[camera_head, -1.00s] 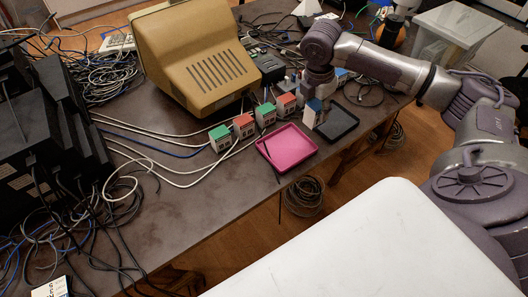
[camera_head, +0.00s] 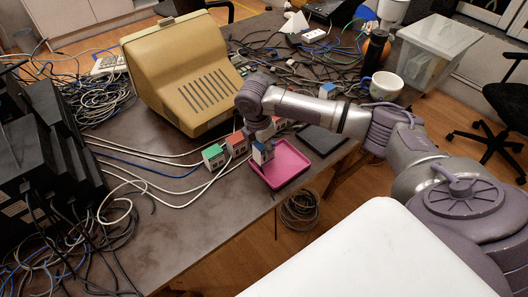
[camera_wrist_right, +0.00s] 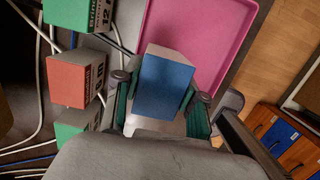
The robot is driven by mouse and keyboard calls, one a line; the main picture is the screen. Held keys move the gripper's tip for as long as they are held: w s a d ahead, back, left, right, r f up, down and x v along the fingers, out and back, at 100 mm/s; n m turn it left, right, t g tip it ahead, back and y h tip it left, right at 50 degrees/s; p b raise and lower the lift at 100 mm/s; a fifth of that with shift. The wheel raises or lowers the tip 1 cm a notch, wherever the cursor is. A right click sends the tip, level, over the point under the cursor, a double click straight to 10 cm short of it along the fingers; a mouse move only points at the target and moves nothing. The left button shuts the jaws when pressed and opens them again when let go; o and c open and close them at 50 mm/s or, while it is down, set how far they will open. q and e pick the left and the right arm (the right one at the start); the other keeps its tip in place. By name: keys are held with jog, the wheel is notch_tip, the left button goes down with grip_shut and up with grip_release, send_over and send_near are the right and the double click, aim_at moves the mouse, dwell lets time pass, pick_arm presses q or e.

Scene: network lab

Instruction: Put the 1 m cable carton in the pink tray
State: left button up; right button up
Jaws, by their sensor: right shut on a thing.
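My right gripper (camera_wrist_right: 160,97) is shut on a small carton with a blue top and white sides (camera_wrist_right: 165,88), which I take to be the 1 m cable carton; I cannot read its label. In the head view the carton (camera_head: 263,153) hangs under the gripper (camera_head: 264,142) at the left rear part of the pink tray (camera_head: 292,178). In the right wrist view the pink tray (camera_wrist_right: 210,15) lies just beyond and below the carton. Whether the carton touches the tray is unclear. The tray looks empty otherwise. My left gripper is not in view.
A green-topped carton (camera_head: 212,157) and a red-topped carton (camera_head: 236,145) stand left of the tray. A dark tray (camera_head: 322,139) lies to its right. A beige monitor (camera_head: 185,75) stands behind. White cables run across the table on the left.

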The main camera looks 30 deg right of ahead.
aim_at(259, 147)
jog(key=shift+f, duration=1.25)
jog(key=shift+f, duration=0.1)
jog(key=o, duration=1.2)
jog(key=r, duration=0.4)
jog(key=a+r, duration=0.1)
jog(key=r, duration=0.7)
jog(key=shift+s+a+r, duration=0.1)
jog(key=shift+a, duration=0.3)
